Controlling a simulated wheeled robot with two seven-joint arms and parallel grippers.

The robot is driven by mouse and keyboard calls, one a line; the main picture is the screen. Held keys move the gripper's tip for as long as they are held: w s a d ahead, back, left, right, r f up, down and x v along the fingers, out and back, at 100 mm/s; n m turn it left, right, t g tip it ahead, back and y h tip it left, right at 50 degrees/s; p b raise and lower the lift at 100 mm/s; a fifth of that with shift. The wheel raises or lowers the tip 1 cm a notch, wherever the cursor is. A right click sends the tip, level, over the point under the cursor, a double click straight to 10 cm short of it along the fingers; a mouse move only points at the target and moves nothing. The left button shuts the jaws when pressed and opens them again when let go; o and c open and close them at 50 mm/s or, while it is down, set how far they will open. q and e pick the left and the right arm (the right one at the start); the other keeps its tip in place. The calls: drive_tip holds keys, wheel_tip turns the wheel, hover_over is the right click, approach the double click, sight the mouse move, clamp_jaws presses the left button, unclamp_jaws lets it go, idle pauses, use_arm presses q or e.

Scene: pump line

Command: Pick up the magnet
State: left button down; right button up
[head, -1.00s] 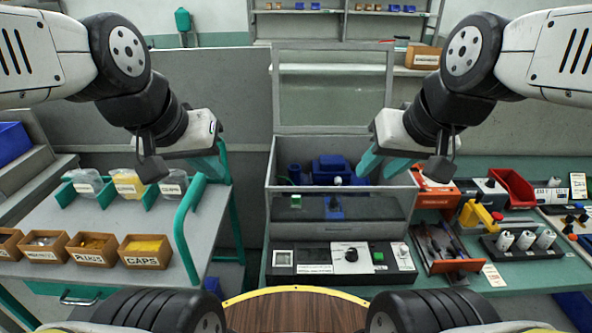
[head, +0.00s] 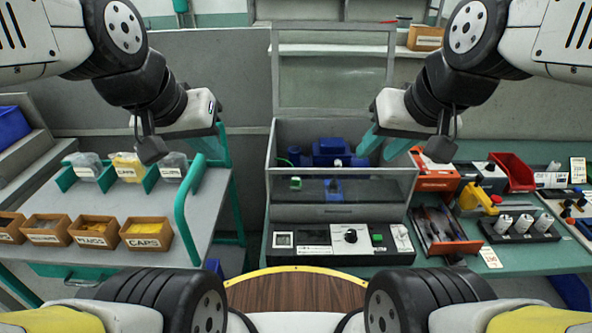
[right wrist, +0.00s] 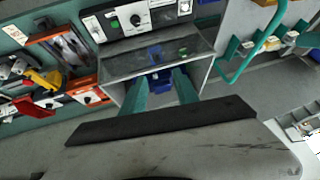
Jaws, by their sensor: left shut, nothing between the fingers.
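I cannot pick out the magnet for certain in either view; small tools lie in an orange-edged tool tray (head: 443,246) on the right bench, too small to tell apart. My left gripper (head: 218,147) is shut and empty, raised above the right side of the left cart. My right gripper (head: 379,149) is raised near the right side of the clear-walled test box (head: 341,187). In the right wrist view my right gripper (right wrist: 159,86) has its teal fingers well apart, with nothing between them; the box lies beyond them.
A control panel (head: 340,243) fronts the box, whose clear lid (head: 330,80) stands up. A yellow tool (head: 476,197), red bin (head: 512,172) and white cylinder rack (head: 520,232) crowd the right bench. The left cart (head: 190,215) holds labelled bins, including caps (head: 147,232).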

drive_tip(key=o, duration=0.3)
drive_tip(key=shift+o, duration=0.3)
drive_tip(key=shift+w+n, duration=0.25)
drive_tip(key=shift+n, duration=0.15)
drive_tip(key=w+a+f+n+g, duration=0.2)
drive_tip(key=w+a+f+n, duration=0.2)
drive_tip(key=n, duration=0.7)
drive_tip(key=w+a+f+n+g+h, duration=0.1)
drive_tip(key=w+a+f+n+g, duration=0.1)
drive_tip(key=w+a+f+n, duration=0.3)
drive_tip(key=w+a+f+n+g+h, duration=0.1)
drive_tip(key=w+a+f+n, duration=0.4)
drive_tip(key=w+n, duration=0.5)
drive_tip(key=shift+w+f+n+g, duration=0.15)
drive_tip(key=shift+n+g, duration=0.15)
drive_tip(key=shift+n, duration=1.75)
drive_tip(key=shift+f+n+g, duration=0.15)
drive_tip(key=shift+n+g, duration=0.15)
drive_tip(key=shift+n, duration=1.75)
drive_tip(key=shift+a+f, duration=0.1)
drive_tip(key=shift+f, duration=0.2)
drive_tip(key=f, duration=0.7)
drive_tip(key=shift+s+f, duration=0.15)
drive_tip(key=shift+s, duration=0.15)
